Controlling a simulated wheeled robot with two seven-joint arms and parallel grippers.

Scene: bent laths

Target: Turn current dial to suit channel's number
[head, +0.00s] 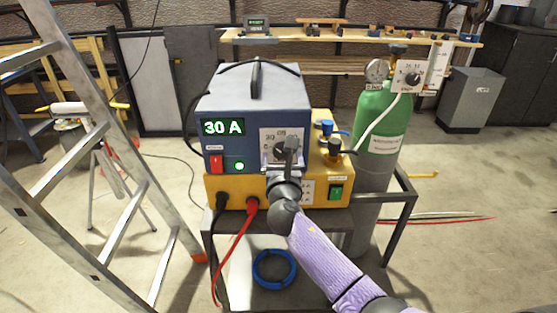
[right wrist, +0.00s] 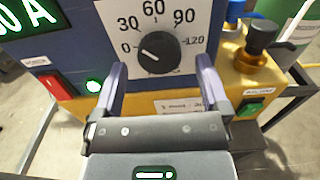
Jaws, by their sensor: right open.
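The blue and yellow welding machine (head: 255,115) stands on a metal cart. Its green display (head: 223,127) reads 30 A. The current dial, a black knob (right wrist: 158,52), sits on a white scale plate (right wrist: 107,10) marked 0, 30, 60, 90 and 120. The knob's white mark points left, near or slightly below the 0. My right gripper (head: 284,158) is in front of the dial, and in the right wrist view its open fingers (right wrist: 161,75) stand on either side below the knob. In the head view it partly hides the dial. I cannot make out a channel number.
A green gas cylinder (head: 378,130) with a gauge (head: 377,69) and a separate dial plate (head: 411,77) stands right of the machine. A ladder (head: 93,155) leans at the left. Black and red cables (head: 234,265) hang from the machine's front.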

